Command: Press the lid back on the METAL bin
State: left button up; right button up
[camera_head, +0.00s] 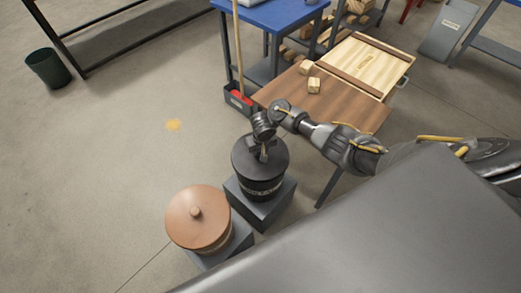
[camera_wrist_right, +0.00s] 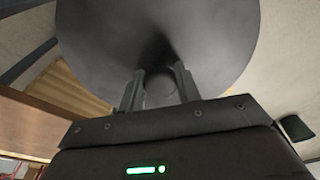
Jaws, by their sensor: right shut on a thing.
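The dark metal bin (camera_head: 262,188) stands on a grey block, with writing on its side. Its dark round lid (camera_head: 274,162) is over the top of the bin; I cannot tell whether it is fully seated. My right gripper (camera_head: 263,153) comes down from above and is shut on the lid's knob, which the gripper mostly hides. In the right wrist view the lid (camera_wrist_right: 160,35) fills the upper middle, and the fingers (camera_wrist_right: 160,88) close around its centre. My left gripper is not in view.
A second bin with a brown lid (camera_head: 198,217) and knob stands on a block (camera_head: 238,240) at front left.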

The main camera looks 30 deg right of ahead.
jog(key=shift+p, duration=0.35)
dwell(0.4)
jog(key=o, duration=1.7)
